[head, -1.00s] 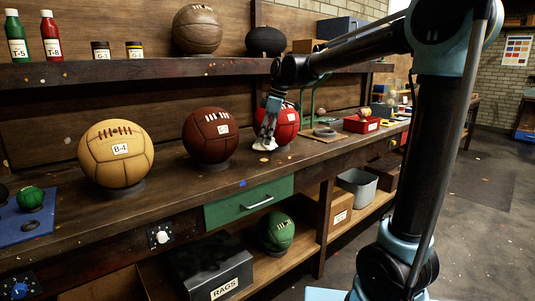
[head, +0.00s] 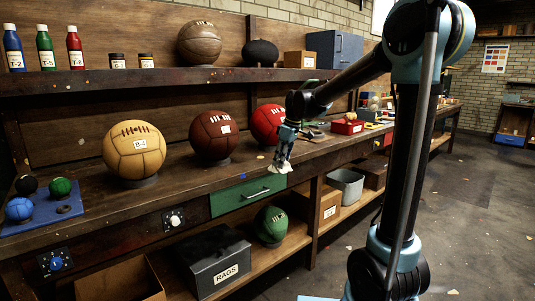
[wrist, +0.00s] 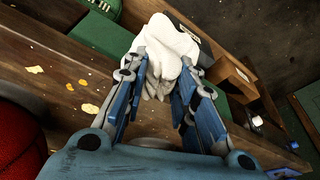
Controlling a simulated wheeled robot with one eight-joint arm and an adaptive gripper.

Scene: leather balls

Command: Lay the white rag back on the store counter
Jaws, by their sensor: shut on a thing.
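My gripper (head: 285,148) is shut on the white rag (head: 281,167) near the front edge of the wooden counter (head: 200,180), to the front of the red ball (head: 267,125). In the wrist view, the rag (wrist: 168,52) is bunched between the fingertips of my gripper (wrist: 160,85). The counter (wrist: 50,88) shows below it on the left, with the green drawer front near the rag. I cannot tell whether the rag touches the counter.
A maroon ball (head: 214,136) and a tan ball (head: 134,150) stand along the counter. A red box (head: 348,127) stands to the right. Below are a green drawer (head: 247,194) and a black RAGS box (head: 216,262).

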